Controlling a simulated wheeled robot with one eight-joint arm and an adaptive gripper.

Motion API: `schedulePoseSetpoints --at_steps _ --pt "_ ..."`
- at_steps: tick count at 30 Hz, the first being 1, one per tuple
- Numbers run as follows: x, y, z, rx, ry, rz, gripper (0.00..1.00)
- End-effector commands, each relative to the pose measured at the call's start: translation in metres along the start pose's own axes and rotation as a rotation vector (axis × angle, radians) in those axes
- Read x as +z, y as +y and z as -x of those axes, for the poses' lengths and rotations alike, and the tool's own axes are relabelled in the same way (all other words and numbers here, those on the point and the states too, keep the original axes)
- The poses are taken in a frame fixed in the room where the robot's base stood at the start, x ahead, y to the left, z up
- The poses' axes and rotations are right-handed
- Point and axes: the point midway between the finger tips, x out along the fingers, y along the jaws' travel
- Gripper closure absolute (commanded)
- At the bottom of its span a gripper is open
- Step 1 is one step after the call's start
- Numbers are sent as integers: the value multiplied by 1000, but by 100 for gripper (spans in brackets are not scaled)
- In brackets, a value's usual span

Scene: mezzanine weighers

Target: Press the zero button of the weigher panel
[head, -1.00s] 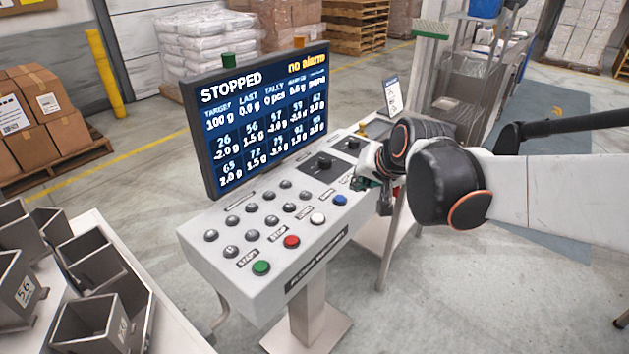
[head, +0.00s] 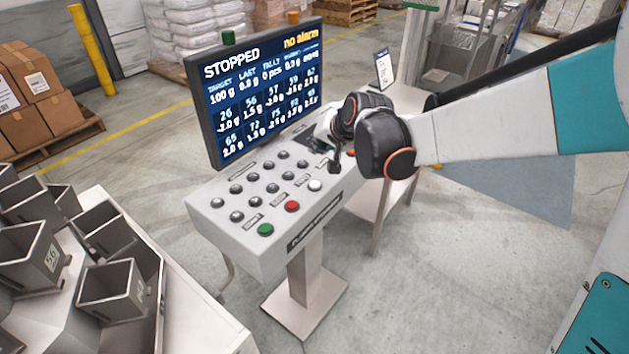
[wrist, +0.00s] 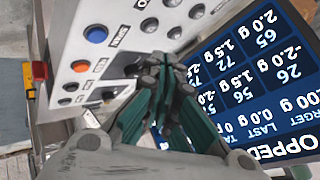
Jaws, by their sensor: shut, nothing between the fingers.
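The weigher panel (head: 238,246) is a pale sloped console with a dark screen (head: 262,92) reading STOPPED and "no alarm". Along its front edge are a green button (head: 265,230), a red button (head: 292,205) and a white button (head: 315,185). Their small labels are too blurred to tell which is zero. The wrist view shows a blue button (wrist: 96,33) and an orange button (wrist: 80,66).
Several grey metal buttons (head: 254,177) cover the panel's middle. The screen stands close behind my gripper. Open metal buckets (head: 110,291) stand at the lower left. A steel table (head: 372,207) is at the panel's right. The floor in front is clear.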

Motion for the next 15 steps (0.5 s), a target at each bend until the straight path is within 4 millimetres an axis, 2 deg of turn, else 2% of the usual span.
schedulePoseSetpoints --at_steps 8,15 --pt "8 8 -12 0 0 0 100" --pt "24 24 -32 0 0 0 100"
